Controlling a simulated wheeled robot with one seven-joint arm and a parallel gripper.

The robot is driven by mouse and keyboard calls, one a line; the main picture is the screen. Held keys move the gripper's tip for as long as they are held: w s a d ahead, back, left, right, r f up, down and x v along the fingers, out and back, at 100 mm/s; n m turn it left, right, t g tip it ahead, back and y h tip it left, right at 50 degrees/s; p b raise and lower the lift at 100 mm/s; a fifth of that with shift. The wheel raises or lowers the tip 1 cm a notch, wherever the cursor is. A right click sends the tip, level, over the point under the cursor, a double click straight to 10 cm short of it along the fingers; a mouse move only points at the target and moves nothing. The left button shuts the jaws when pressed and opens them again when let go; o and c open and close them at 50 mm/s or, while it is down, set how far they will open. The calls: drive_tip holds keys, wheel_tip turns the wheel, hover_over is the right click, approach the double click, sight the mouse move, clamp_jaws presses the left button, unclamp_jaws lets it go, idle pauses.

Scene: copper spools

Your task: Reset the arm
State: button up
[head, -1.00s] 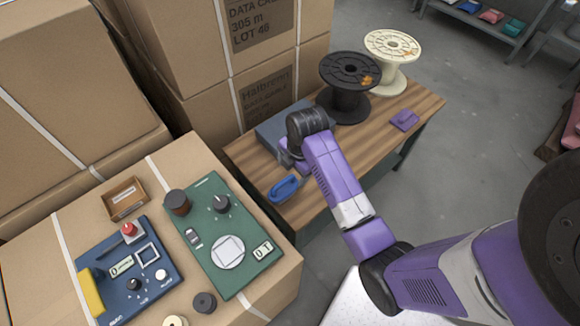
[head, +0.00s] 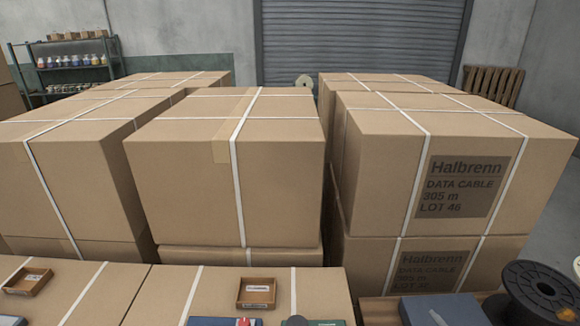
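My arm and gripper do not show in the head view now, so I cannot see how the arm is posed or whether the gripper is open. A black spool (head: 541,291) with some copper on it stands at the lower right, cut by the frame edge. A blue-grey box (head: 443,310) lies beside it on the wooden table (head: 380,309), of which only a strip shows. The pale spool by the black one shows only as a sliver at the right edge.
Large strapped cartons (head: 229,165) and labelled cartons (head: 455,180) fill the middle. Tops of devices show at the bottom edge. A shelf (head: 72,62) and a roller shutter (head: 355,40) stand behind.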

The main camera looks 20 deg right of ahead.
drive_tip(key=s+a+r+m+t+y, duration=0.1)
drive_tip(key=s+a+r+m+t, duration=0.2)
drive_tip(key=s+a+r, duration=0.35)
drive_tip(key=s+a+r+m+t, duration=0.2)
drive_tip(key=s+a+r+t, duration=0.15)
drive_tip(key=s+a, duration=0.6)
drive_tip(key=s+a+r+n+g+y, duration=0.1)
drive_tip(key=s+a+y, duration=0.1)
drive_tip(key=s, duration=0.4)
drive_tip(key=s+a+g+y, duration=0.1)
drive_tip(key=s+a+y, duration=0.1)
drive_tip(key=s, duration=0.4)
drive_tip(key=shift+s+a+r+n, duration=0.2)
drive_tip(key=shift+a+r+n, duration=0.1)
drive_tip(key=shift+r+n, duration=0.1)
